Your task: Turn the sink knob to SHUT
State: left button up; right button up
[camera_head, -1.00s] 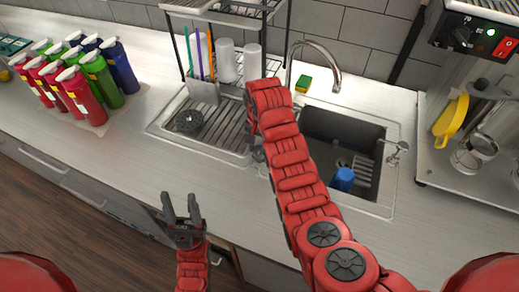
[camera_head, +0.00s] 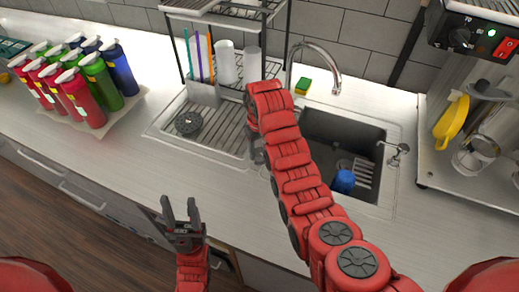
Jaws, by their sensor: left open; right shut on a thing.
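The sink (camera_head: 385,205) is set in the worktop, with a curved metal tap (camera_head: 335,75) at its back. A small silver knob (camera_head: 398,150) sits on its right rim, with no gripper touching it. I cannot read any SHUT mark. My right arm rises in front of the sink's left side and bends over. A grey part of my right gripper (camera_head: 258,150) shows just left of the arm. The rest is hidden, and so is what it is shut on. My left gripper (camera_head: 181,212) is open and empty in front of the worktop's front edge.
A blue cup (camera_head: 344,181) lies in the sink by a pale slotted piece. A green-yellow sponge (camera_head: 303,86) is behind it. A drying rack (camera_head: 186,70) with cups stands left of the tap, several coloured bottles (camera_head: 88,90) far left. A machine (camera_head: 475,40) stands at right.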

jog(key=n, duration=0.5)
dwell(0.6)
jog(key=o, duration=1.4)
notch_tip(320, 180, up, 10)
jog(key=p, duration=0.9)
notch_tip(320, 180, up, 7)
jog(key=b, duration=0.2)
send_over(260, 152)
jog(key=shift+r, duration=0.2)
